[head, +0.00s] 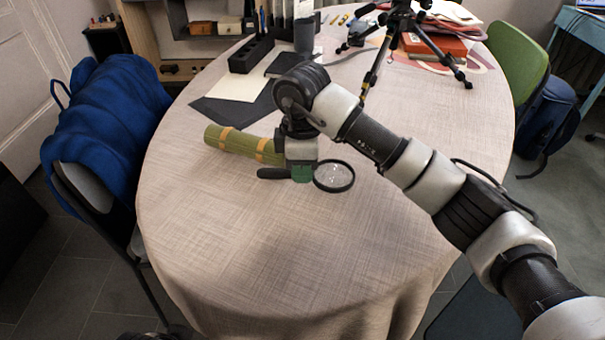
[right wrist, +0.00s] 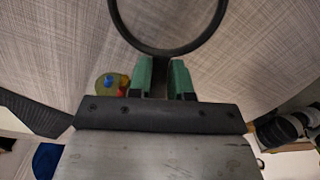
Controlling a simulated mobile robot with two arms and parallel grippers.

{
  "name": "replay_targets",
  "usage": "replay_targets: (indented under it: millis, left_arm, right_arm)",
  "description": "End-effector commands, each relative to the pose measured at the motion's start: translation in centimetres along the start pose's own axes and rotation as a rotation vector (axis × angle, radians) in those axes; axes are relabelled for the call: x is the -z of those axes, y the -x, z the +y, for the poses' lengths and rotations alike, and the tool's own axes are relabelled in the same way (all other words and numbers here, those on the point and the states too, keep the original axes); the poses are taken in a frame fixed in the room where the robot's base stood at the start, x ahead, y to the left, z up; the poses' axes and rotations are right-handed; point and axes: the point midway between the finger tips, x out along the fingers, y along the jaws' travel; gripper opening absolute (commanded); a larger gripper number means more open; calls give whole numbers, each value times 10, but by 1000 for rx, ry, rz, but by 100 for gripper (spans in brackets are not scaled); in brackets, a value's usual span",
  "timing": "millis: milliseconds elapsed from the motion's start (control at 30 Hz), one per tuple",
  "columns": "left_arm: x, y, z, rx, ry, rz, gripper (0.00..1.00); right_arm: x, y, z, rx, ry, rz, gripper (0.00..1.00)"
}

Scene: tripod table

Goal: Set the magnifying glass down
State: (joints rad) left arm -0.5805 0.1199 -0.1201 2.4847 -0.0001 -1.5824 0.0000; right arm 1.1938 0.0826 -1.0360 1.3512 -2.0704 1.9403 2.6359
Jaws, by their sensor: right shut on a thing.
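The magnifying glass (head: 350,187) has a round black rim and a dark handle (head: 272,173). It is over the near-middle part of the cloth-covered table (head: 230,240), with the lens to the right and the handle end to the left. My right gripper (head: 302,174) is shut on it between lens and handle end. In the right wrist view the green fingers (right wrist: 162,80) are on either side of the dark handle, and the rim (right wrist: 165,53) shows beyond them. I cannot tell whether the glass touches the cloth. My left gripper is not in view.
A green roll with orange bands (head: 228,141) lies just behind and left of the gripper. Beyond are a dark folder (head: 215,110), a black organizer (head: 250,57) and a tripod (head: 374,68). The front of the table is clear. A chair with blue cloth (head: 105,110) stands left.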

Motion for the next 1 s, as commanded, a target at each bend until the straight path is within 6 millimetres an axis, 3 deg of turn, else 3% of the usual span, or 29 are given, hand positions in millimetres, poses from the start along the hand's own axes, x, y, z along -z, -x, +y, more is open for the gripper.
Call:
replay_targets:
  millis: [100, 467, 500, 633, 1000]
  left_arm:
    - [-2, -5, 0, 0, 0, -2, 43]
    - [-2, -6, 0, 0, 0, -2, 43]
    - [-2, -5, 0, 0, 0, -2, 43]
    - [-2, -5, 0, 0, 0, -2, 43]
    - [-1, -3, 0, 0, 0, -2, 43]
  right_arm:
    - [0, -16, 0, 1, 0, 0, 0]
    - [-1, -19, 0, 0, 0, 0, 0]
    - [0, -18, 0, 0, 0, 0, 26]
    - [0, -18, 0, 0, 0, 0, 45]
    - [0, -10, 0, -1, 0, 0, 45]
